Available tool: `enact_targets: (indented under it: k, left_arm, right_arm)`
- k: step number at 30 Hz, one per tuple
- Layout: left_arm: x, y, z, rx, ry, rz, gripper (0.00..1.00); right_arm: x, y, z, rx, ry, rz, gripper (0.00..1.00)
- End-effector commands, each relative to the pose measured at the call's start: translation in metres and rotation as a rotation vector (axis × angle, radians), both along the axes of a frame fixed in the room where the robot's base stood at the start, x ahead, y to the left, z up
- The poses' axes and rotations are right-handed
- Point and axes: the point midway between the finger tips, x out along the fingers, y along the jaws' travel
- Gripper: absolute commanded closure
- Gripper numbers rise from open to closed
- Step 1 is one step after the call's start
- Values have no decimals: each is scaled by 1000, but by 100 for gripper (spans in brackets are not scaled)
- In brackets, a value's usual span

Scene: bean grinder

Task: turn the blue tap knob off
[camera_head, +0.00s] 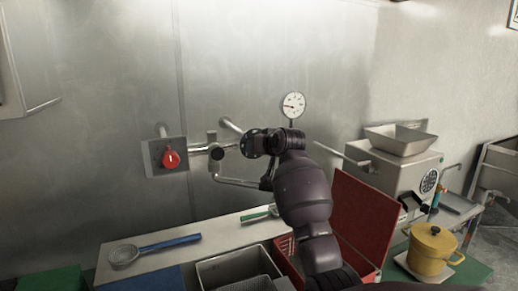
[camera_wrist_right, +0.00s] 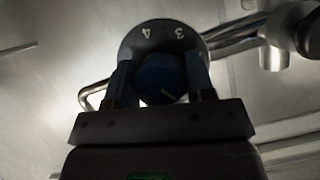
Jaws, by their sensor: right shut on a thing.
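The blue tap knob (camera_wrist_right: 163,78) shows in the right wrist view, in front of a dark round dial (camera_wrist_right: 140,45) with the numbers 3 and 4 on it. My right gripper (camera_wrist_right: 162,80) is shut on the knob, one finger on each side. A light mark shows on the knob's face near its lower middle. In the head view my right gripper (camera_head: 262,143) is at the right end of the wall pipe, and my wrist hides the knob there. My left gripper is not in view.
A red knob (camera_head: 170,159) sits on a wall plate left of my gripper, and a pressure gauge (camera_head: 293,105) stands just above my wrist. Below are a counter with a strainer (camera_head: 124,254), a grey bin (camera_head: 238,266) and a red crate (camera_head: 357,222). A yellow pot (camera_head: 433,252) stands at right.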

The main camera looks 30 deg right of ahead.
Motion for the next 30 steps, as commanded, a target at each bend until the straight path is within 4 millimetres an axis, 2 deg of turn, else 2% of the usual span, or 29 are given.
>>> enact_targets:
  k: [15,30]
  left_arm:
    - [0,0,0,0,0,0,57]
    - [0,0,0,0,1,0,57]
  right_arm:
    - [0,1,-2,430,-21,0,74]
    - [0,2,-1,584,-30,0,74]
